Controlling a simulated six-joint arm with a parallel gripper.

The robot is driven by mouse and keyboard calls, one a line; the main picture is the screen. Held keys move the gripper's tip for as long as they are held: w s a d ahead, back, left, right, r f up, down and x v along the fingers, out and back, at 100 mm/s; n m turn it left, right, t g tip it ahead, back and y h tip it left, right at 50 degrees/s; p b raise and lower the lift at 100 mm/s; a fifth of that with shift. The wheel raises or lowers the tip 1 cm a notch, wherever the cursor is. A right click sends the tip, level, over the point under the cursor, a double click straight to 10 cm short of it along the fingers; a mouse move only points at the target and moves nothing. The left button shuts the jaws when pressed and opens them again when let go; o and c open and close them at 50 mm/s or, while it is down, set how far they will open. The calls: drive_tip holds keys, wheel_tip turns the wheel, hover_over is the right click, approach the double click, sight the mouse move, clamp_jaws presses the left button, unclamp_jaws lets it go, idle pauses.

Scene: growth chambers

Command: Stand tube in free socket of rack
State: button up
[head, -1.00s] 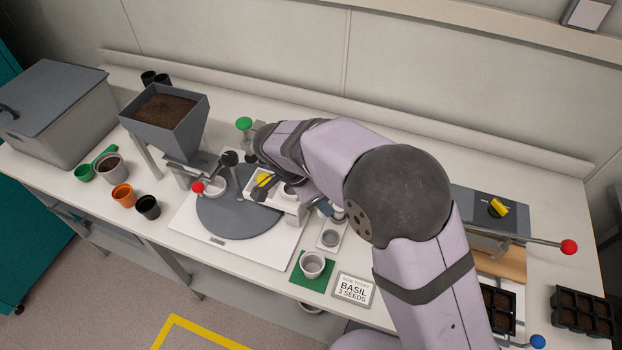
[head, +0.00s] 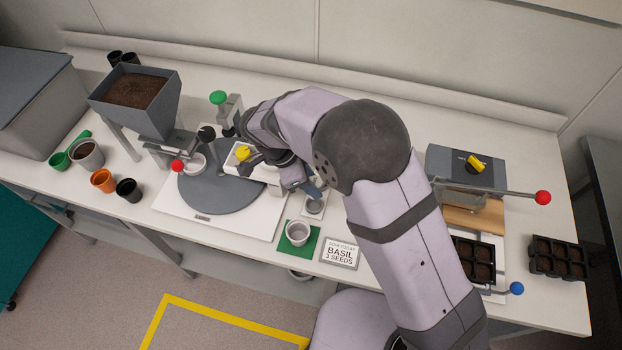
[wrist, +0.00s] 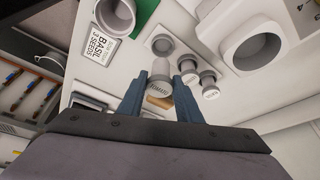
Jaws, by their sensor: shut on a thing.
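In the head view my gripper (head: 308,188) is mostly hidden by my arm, and the tube cannot be made out. The white rack (head: 306,213) stands beneath or just beside my gripper, with a round grey socket or top visible. In the wrist view a grey round piece (wrist: 162,45) is just beyond the held tube, and lidded tubes (wrist: 208,78) stand to the right. Whether the held tube touches the rack cannot be told.
A pale pot (head: 297,232) on a green mat (head: 286,247) and a BASIL 3 SEEDS card (head: 340,253) lie in front of the rack. A turntable (head: 215,195) with a lever press is left. A seed tray (head: 557,258) stands right.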

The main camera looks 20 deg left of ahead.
wheel_tip(320, 180, down, 2)
drive_tip(key=shift+f+b, duration=0.25)
drive_tip(key=shift+b, duration=0.2)
drive_tip(key=shift+f+b, duration=1.05)
drive_tip(key=shift+f, duration=0.05)
drive_tip(key=shift+f+b, duration=0.95)
drive_tip(key=shift+b, duration=0.3)
idle(0.5)
drive_tip(key=o, duration=1.1)
drive_tip(key=shift+r, duration=0.15)
drive_tip(key=shift+r+p, duration=2.35)
drive_tip(key=shift+r, duration=1.8)
drive_tip(key=shift+d, duration=0.1)
